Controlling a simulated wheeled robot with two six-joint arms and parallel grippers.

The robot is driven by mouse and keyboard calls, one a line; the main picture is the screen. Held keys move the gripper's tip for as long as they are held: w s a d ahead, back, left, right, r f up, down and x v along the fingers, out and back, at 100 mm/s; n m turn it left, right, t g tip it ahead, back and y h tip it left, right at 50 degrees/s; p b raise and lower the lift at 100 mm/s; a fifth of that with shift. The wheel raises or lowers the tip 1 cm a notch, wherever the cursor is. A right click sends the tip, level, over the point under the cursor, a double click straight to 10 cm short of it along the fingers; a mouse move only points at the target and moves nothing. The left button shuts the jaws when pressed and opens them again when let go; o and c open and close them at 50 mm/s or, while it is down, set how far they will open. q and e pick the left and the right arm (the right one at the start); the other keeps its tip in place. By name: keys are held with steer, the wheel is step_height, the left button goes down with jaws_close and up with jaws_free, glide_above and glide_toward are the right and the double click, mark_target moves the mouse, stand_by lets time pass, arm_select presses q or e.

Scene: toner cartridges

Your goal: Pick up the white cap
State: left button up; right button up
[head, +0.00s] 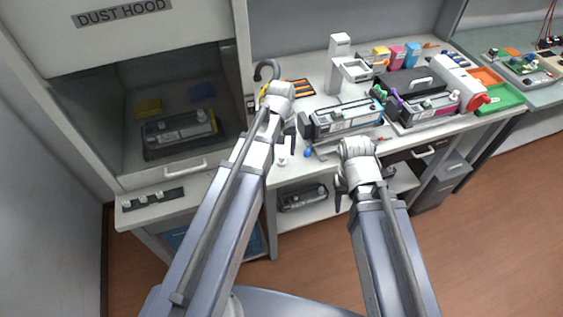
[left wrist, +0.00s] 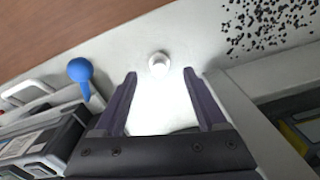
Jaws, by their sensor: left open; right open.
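The small white cap (head: 282,161) stands on the white bench top near its front edge, right of the dust hood. In the left wrist view the cap (left wrist: 158,61) is round and sits just past my left fingertips, roughly centred between them. My left gripper (head: 294,137) is above the bench close to the cap; it also shows in the left wrist view (left wrist: 161,76), open and empty, with the jaws apart. My right gripper (head: 342,196) hangs in front of the bench edge, away from the cap; its fingers are small and partly hidden in the head view.
A blue bulb blower (left wrist: 81,72) lies near the cap, beside a toner cartridge (head: 342,119). Dark granules (left wrist: 270,22) are scattered on the other side. The dust hood (head: 125,75) stands at left with a cartridge (head: 180,133) inside. More cartridges and a white stand (head: 338,65) fill the bench's right side.

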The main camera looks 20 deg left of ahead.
mark_target(281, 156)
arm_select(q)
step_height(281, 156, down, 4)
steer(key=b, duration=0.3)
jaws_close()
stand_by(0.5)
